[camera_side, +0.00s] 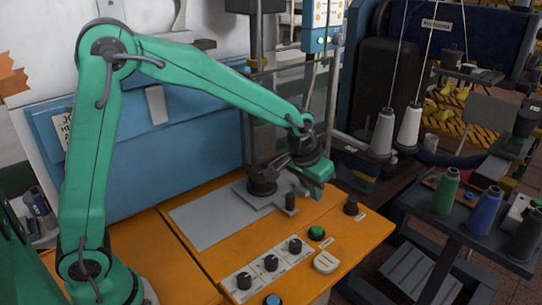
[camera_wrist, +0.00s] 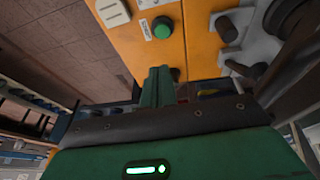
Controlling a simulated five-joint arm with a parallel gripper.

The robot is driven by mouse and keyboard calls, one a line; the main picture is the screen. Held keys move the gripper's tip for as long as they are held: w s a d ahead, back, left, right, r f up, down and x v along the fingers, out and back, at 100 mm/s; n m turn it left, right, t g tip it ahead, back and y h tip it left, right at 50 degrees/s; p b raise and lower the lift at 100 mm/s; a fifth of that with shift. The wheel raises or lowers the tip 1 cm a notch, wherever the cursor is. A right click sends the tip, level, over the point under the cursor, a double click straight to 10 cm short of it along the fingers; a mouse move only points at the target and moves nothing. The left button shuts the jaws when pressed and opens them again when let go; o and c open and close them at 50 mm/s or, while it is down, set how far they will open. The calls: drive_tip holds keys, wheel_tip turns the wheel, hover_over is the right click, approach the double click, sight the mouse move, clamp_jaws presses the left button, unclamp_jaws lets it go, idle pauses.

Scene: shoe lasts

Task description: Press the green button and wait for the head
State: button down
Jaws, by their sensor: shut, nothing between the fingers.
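The green button (camera_side: 316,233) sits on the orange bench top, and it also shows in the wrist view (camera_wrist: 162,28). My gripper (camera_side: 318,192) hangs above the bench, behind the button in the side view. In the wrist view its green fingers (camera_wrist: 157,72) are shut together and empty, with the button beyond their tips and not touched. A dark upright machine column (camera_side: 262,150) ends in a round dark part (camera_side: 262,186) at the grey plate. I cannot tell whether this round part is the head or whether it touches the plate.
Several black knobs (camera_side: 271,262) on pale plates stand in front of the grey plate (camera_side: 200,222). A white switch (camera_side: 326,262) and a blue button (camera_side: 272,300) are near the front edge. Thread cones (camera_side: 445,192) stand on a separate stand.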

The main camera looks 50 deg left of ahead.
drive_tip(key=shift+s+r, duration=0.25)
drive_tip(key=shift+r, duration=0.45)
drive_tip(key=s+a+r+t, duration=0.1)
drive_tip(key=s+a+r, duration=0.25)
drive_tip(key=s, duration=0.25)
drive_tip(key=s+a+r, duration=0.2)
drive_tip(key=s+r, duration=0.3)
drive_tip(key=s+a+t, duration=0.1)
drive_tip(key=s+a, duration=0.3)
drive_tip(key=s, duration=0.9)
drive_tip(key=shift+s+r+y, duration=0.2)
drive_tip(key=shift+y, duration=0.1)
idle(1.1)
